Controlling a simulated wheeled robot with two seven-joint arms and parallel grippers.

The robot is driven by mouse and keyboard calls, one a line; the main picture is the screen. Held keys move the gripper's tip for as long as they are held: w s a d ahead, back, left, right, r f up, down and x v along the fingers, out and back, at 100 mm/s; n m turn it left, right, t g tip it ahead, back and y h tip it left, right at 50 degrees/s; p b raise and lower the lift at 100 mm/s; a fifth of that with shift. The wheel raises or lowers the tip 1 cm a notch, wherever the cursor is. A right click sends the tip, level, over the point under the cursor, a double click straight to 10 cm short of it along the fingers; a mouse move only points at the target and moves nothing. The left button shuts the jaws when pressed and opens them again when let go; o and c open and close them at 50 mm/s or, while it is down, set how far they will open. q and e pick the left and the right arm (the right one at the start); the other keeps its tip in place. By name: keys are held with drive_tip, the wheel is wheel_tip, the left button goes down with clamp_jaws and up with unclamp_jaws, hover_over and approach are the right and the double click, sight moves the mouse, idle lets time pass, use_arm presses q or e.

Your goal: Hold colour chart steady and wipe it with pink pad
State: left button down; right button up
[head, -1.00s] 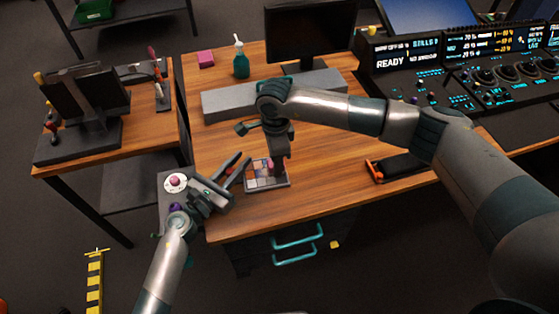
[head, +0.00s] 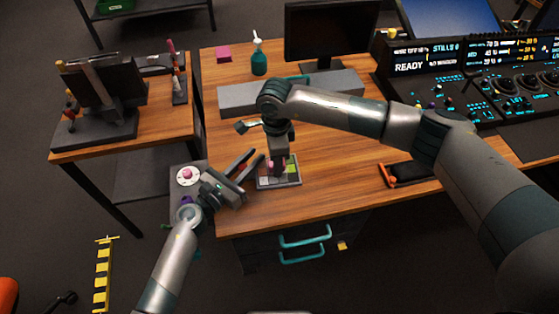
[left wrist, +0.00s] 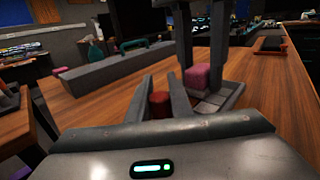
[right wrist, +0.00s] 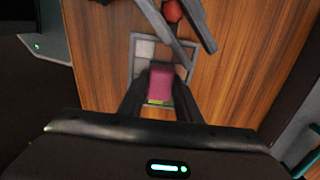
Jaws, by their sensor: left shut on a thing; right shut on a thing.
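The colour chart (head: 294,181) is a small grid of patches in a grey frame, flat near the desk's front edge. It also shows in the right wrist view (right wrist: 146,49). My right gripper (head: 275,166) points down over it, shut on the pink pad (right wrist: 161,82). The pad is on or just above the patches; its underside is hidden. My left gripper (head: 254,161) is at the chart's left side, its fingers around a red cylindrical piece (left wrist: 159,105), which also shows in the right wrist view (right wrist: 172,12). I cannot tell whether this piece joins the chart.
A grey bar-shaped block (head: 236,98), a green spray bottle (head: 259,62), a pink block (head: 223,53) and a monitor (head: 322,35) are at the back. A dark orange-ended case (head: 409,173) lies to the right. Desk between case and chart is clear.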

sight(292, 169)
drive_tip(key=shift+s+a, duration=0.2)
drive_tip(key=shift+a, duration=1.05)
drive_tip(key=shift+s+a+f, duration=0.1)
drive_tip(key=shift+s+a, duration=0.05)
drive_tip(key=shift+a, duration=0.2)
drive_tip(key=shift+s+a, duration=0.1)
drive_tip(key=shift+a, duration=0.1)
drive_tip(key=shift+w+d+r, duration=0.1)
drive_tip(key=shift+w+d, duration=0.05)
drive_tip(key=shift+d, duration=0.6)
drive_tip(key=shift+w+d+r, duration=0.1)
drive_tip(key=shift+w+d, duration=0.1)
drive_tip(key=shift+d, duration=0.5)
drive_tip(key=shift+w+d, duration=0.15)
drive_tip(key=shift+d, duration=0.6)
drive_tip(key=shift+w+d+f, duration=0.1)
drive_tip(key=shift+w+d, duration=0.05)
drive_tip(key=shift+d, duration=0.8)
drive_tip(key=shift+w+d+f, duration=0.1)
drive_tip(key=shift+d, duration=0.85)
